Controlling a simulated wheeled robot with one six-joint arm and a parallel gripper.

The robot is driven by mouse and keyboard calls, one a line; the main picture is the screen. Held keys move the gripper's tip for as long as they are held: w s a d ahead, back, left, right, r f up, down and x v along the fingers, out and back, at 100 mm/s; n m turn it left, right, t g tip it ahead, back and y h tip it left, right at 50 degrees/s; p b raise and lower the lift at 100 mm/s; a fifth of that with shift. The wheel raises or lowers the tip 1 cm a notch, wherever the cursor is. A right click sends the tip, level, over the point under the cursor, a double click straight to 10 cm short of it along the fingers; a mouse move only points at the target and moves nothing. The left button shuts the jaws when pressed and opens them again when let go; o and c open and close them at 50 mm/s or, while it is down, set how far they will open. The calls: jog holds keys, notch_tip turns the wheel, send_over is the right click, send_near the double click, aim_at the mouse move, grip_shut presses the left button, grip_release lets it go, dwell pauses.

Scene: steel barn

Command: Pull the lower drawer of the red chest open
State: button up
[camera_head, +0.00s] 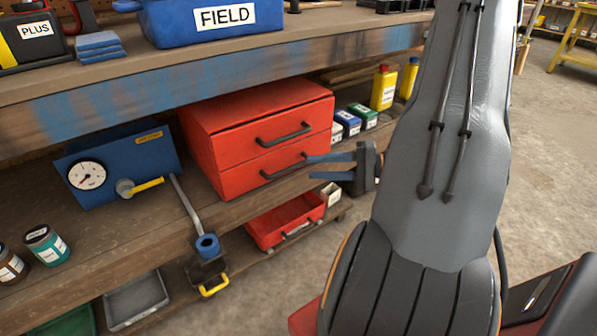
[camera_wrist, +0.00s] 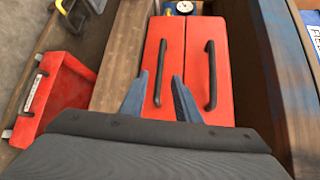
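The red chest (camera_head: 215,125) stands on the shelf under the bench top, with two drawers that both look closed. The upper drawer has a dark bar handle (camera_head: 285,134). The lower drawer (camera_head: 237,181) has a similar handle (camera_head: 283,167), partly overlapped by a finger at its right end. In the wrist view the lower handle (camera_wrist: 159,72) is left of the upper handle (camera_wrist: 210,76). My gripper (camera_head: 310,167) is open at the chest's front right. In the wrist view its blue fingers (camera_wrist: 160,79) lie on either side of the lower handle; contact cannot be told.
A red bin (camera_head: 270,232) sits on the shelf below. A blue gauge box (camera_head: 115,160) stands left of the chest, with a grey-handled tool (camera_head: 188,207) by the shelf edge. Small boxes (camera_head: 363,117) and yellow bottles (camera_head: 384,88) stand to the right. The bench top (camera_head: 180,75) overhangs the chest.

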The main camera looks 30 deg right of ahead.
aim_at(295, 168)
jog(key=b+x, duration=0.1)
jog(key=x, duration=0.4)
jog(key=shift+w+a, duration=0.2)
jog(key=shift+a, duration=0.1)
jog(key=shift+c, duration=0.4)
grip_shut()
